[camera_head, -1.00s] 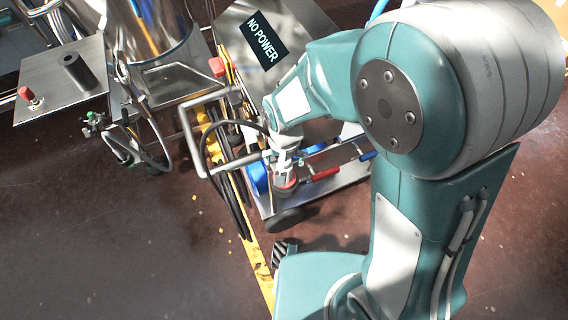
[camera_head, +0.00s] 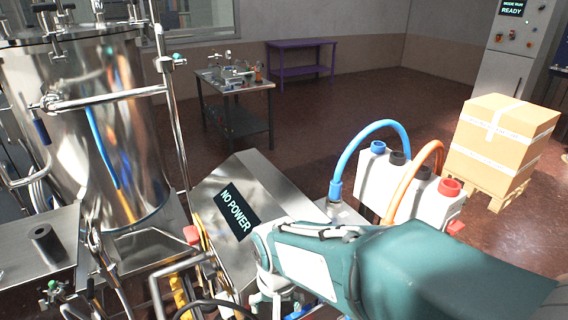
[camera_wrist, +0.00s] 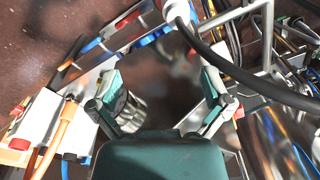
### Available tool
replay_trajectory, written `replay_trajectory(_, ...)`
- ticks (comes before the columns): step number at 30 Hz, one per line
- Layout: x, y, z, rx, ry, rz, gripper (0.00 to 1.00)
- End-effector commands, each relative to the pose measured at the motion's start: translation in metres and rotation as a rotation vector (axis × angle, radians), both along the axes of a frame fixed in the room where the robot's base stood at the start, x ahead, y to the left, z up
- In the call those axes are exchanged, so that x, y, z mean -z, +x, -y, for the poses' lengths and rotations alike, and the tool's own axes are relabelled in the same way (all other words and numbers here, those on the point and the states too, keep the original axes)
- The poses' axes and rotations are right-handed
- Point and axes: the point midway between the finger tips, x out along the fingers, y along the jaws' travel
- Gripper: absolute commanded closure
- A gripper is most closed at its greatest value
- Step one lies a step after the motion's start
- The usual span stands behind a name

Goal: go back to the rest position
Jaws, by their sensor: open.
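My gripper (camera_wrist: 163,92) is open in the wrist view, with its two green-padded fingers spread and nothing between them. Below the fingers is a blurred dark area. A black cable (camera_wrist: 235,72) passes close to the right finger; I cannot tell whether they touch. In the head view my green arm reaches in from the lower right, and its wrist end is at the bottom edge, in front of the machine with the "NO POWER" display (camera_head: 236,210). The fingers are not clear there.
A shiny steel tank (camera_head: 105,130) with pipes stands at left. A white block (camera_head: 425,197) with blue and orange hoses is just behind my arm. A cardboard box (camera_head: 500,140) on a pallet stands at right. Open floor lies between it and the metal table (camera_head: 238,122).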

Motion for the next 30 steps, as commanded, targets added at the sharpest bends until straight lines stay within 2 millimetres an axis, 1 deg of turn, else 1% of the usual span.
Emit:
replay_trajectory(1,-0.015,0.0,0.017,0.014,0.016,0.035,0.01)
replay_trajectory(6,-0.052,-0.011,0.066,0.032,0.042,0.136,0.01)
replay_trajectory(8,-0.063,-0.017,0.082,0.037,0.045,0.172,0.01)
replay_trajectory(12,-0.084,-0.035,0.117,0.052,0.043,0.258,0.01)
replay_trajectory(15,-0.096,-0.051,0.139,0.063,0.032,0.32,0.01)
replay_trajectory(18,-0.105,-0.066,0.156,0.071,0.015,0.375,0.01)
replay_trajectory(21,-0.109,-0.077,0.167,0.075,0.0,0.412,0.01)
replay_trajectory(24,-0.111,-0.083,0.173,0.076,-0.009,0.431,0.01)
replay_trajectory(30,-0.111,-0.084,0.174,0.075,-0.012,0.434,0.01)
